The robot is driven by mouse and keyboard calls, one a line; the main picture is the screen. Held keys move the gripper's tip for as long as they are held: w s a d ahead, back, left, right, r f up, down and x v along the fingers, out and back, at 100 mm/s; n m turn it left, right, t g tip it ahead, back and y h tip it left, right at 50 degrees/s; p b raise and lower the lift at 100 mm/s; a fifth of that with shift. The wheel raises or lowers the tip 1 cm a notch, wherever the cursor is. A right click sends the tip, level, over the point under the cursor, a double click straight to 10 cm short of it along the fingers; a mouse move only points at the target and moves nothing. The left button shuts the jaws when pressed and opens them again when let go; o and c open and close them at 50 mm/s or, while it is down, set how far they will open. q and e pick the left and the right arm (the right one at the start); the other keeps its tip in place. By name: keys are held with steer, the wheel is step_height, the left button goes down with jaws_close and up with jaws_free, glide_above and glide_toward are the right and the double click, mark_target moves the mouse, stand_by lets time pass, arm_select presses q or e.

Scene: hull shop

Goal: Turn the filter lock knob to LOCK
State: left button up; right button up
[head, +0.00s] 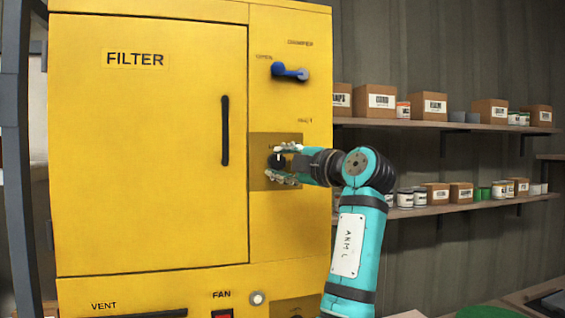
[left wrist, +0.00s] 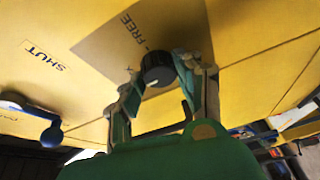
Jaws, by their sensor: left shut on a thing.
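The filter lock knob (head: 273,161) is a small black round knob on a brownish square plate (head: 259,180) on the yellow cabinet's right panel. In the left wrist view the black knob (left wrist: 157,68) sits between the two fingers, beside the printed word FREE (left wrist: 131,27). My left gripper (head: 281,163) is shut on the knob, reaching it from the right; its fingers also show in the left wrist view (left wrist: 160,84). The knob's pointer is too small to read with certainty, and the LOCK label is not readable. My right gripper is not in view.
A blue lever (head: 287,71) sticks out above the knob. The FILTER door (head: 150,200) with a black handle (head: 225,131) is shut on the left. A red fan switch (head: 222,314) is below. Shelves with boxes (head: 435,105) stand behind, to the right.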

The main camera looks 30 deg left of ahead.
arm_select(q)
steer(key=o, duration=1.1)
steer(key=shift+o, duration=0.2)
steer(key=v, duration=1.2)
